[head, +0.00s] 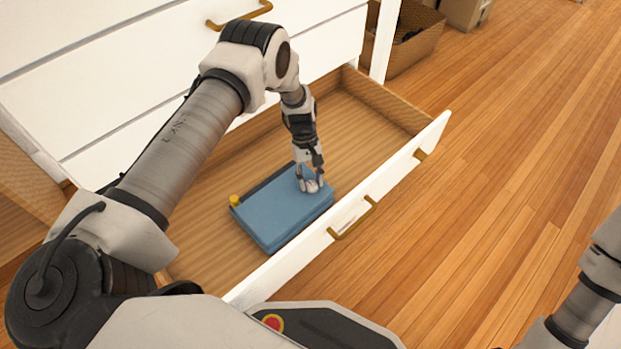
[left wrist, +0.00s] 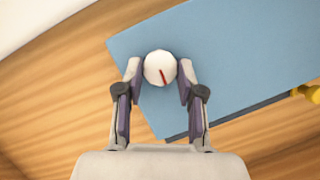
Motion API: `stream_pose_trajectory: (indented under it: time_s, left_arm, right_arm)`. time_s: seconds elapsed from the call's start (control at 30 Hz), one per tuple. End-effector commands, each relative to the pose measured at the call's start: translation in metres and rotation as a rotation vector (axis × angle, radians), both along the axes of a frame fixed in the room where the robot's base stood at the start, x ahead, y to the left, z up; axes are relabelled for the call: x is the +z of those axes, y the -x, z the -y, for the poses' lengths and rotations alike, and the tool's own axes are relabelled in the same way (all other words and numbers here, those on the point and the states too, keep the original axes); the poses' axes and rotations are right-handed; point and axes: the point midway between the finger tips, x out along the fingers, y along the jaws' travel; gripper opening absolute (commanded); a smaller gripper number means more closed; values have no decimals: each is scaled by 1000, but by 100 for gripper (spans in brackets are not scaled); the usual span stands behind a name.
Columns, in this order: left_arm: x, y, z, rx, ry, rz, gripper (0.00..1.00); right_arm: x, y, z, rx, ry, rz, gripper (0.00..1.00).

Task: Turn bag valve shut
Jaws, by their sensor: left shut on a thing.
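A flat blue bag (head: 280,212) lies in the open drawer. Its round white valve (left wrist: 160,68) has a red mark line on top, tilted slightly from the vertical of the left wrist view. My left gripper (head: 311,185) points down at the bag's far right corner, and in the left wrist view its two fingers (left wrist: 158,80) are closed on both sides of the valve. In the head view the fingers partly hide the valve. A yellow cap (head: 234,201) sits at the bag's left corner. Of my right arm (head: 590,290) only a link shows at the right edge; its gripper is out of view.
The drawer (head: 385,187) is pulled out from a white dresser (head: 110,60), with a brass handle (head: 352,220) on its front wall. The drawer floor around the bag is bare. A wicker basket (head: 408,45) and a cardboard box (head: 465,12) stand behind. The wooden floor at right is clear.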

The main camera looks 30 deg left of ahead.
Motion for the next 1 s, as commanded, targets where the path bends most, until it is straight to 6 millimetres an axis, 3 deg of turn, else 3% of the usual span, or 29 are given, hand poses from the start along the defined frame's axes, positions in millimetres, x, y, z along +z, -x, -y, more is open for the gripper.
stream_pose_trajectory:
  time_s: [0.27, 1.0]
  left_arm:
    - [-1, -1, 2, -170, -1, -1, 3]
    - [1, -2, 8, -867, 0, -2, 3]
  right_arm:
    - [-2, 0, 0, 0, 0, 0, 40]
    - [3, 0, 0, 0, 0, 0, 40]
